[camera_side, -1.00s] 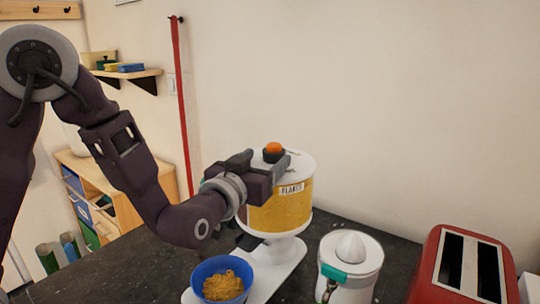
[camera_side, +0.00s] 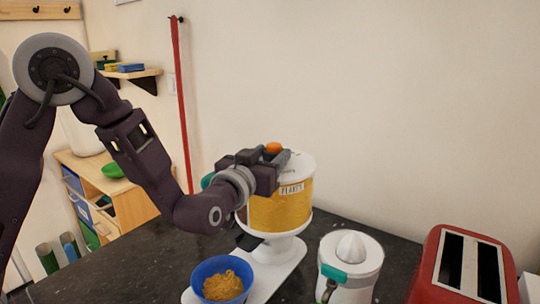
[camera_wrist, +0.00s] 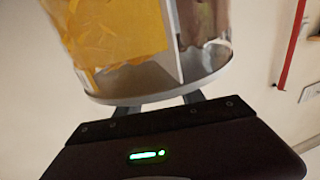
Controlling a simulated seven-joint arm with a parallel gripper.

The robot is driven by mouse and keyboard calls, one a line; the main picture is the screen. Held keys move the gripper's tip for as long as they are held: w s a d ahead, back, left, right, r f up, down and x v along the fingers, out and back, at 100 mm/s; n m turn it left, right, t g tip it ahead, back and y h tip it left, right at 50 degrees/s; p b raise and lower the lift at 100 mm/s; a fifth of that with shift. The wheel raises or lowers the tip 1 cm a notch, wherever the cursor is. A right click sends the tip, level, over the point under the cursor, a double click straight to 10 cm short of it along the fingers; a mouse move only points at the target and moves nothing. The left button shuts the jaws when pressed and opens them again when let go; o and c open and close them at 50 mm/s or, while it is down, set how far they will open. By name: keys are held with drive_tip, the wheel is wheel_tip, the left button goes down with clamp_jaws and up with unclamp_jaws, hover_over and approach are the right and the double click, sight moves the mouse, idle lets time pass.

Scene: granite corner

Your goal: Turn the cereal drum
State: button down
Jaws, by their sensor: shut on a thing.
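The cereal drum (camera_side: 283,212) stands upright on a white pedestal, with yellow flakes behind its clear wall and a FLAKES label. The wrist view shows the drum (camera_wrist: 110,45) close up, with a divider between yellow flakes and a brown filling. On its white lid is an orange-topped knob (camera_side: 273,147). My gripper (camera_side: 274,160) reaches in from the left over the lid and is shut on the knob; its fingers partly hide the knob's sides. A blue bowl (camera_side: 204,272) holding orange-yellow cereal stands on the white base (camera_side: 275,276) in front.
A white juicer (camera_side: 350,260) with a teal spout stands right of the drum, and a red toaster (camera_side: 432,262) farther right. A teal object (camera_side: 207,180) shows partly behind my wrist. The dark counter (camera_side: 130,270) is clear at the front left.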

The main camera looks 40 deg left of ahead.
drive_tip(key=shift+d+y, duration=0.1)
drive_tip(key=shift+y, duration=0.2)
drive_tip(key=shift+d+n+g+y, duration=0.2)
drive_tip(key=shift+n+g+y, duration=0.1)
drive_tip(key=shift+n+y, duration=0.55)
drive_tip(key=n+y, duration=0.1)
drive_tip(key=n+g+y, duration=0.1)
drive_tip(key=y, duration=0.1)
drive_tip(key=n+g+y, duration=0.1)
drive_tip(key=y, duration=0.1)
drive_tip(key=shift+w+d, duration=0.2)
drive_tip(key=shift+d, duration=0.1)
drive_tip(key=n+g+y, duration=0.1)
drive_tip(key=g, duration=0.1)
drive_tip(key=n+g+y, duration=0.3)
drive_tip(key=n, duration=0.1)
drive_tip(key=shift+w+d+f+g+y, duration=0.1)
drive_tip(key=shift+w+d+g+y, duration=0.1)
drive_tip(key=shift+w+g+y, duration=0.15)
drive_tip(key=shift+w+n+g+y, duration=0.15)
drive_tip(key=shift+n+g+y, duration=0.8)
drive_tip(key=shift+g, duration=0.6)
drive_tip(key=shift+n+g, duration=0.6)
drive_tip(key=shift+g, duration=0.2)
drive_tip(key=c, duration=0.7)
unclamp_jaws()
drive_tip(key=shift+r+t, duration=0.2)
drive_tip(key=shift+t, duration=0.3)
